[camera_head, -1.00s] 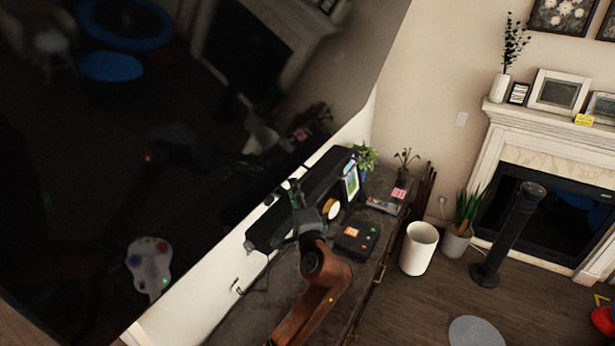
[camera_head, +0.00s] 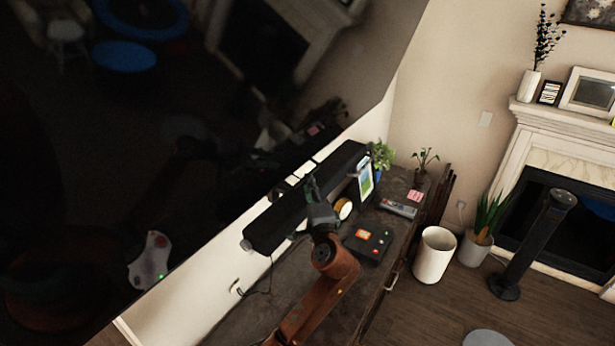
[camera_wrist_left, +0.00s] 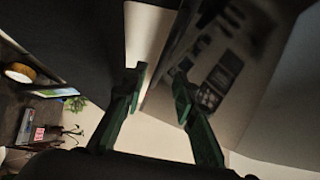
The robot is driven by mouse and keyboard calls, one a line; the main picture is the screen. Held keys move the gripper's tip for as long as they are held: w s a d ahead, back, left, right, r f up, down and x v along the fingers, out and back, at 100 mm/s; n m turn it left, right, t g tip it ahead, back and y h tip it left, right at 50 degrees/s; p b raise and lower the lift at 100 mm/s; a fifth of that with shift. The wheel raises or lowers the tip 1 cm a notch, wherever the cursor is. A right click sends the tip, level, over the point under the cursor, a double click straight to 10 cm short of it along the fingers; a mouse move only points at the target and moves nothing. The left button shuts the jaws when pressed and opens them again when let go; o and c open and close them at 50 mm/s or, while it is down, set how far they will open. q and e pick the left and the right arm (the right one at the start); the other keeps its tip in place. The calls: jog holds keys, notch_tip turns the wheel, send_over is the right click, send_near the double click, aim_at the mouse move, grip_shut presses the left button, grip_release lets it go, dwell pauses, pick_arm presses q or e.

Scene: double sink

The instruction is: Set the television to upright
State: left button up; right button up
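The television (camera_head: 120,130) is a large, dark, glossy panel filling the upper left of the head view. Its edges run slanted, and the room is mirrored in its screen. Its dark panel seems to show also in the wrist view (camera_wrist_left: 275,65). My left gripper (camera_head: 313,188) is near the television's lower right edge, in front of a long black bar (camera_head: 275,226). In the wrist view its green fingers (camera_wrist_left: 159,75) are apart, with a pale strip behind the gap. Whether they touch the television is unclear. My right gripper is not in view.
The dark cabinet (camera_head: 240,325) below carries a black box with buttons (camera_head: 368,244), a remote-like device (camera_head: 398,208), a small lit screen (camera_head: 366,182) and a plant (camera_head: 382,156). A white bin (camera_head: 434,256) and a black column (camera_head: 530,245) stand on the floor at right.

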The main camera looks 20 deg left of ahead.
pick_arm(q)
jog(key=shift+p+x, duration=0.5)
jog(key=shift+x, duration=1.9)
jog(key=shift+f, duration=0.15)
grip_shut()
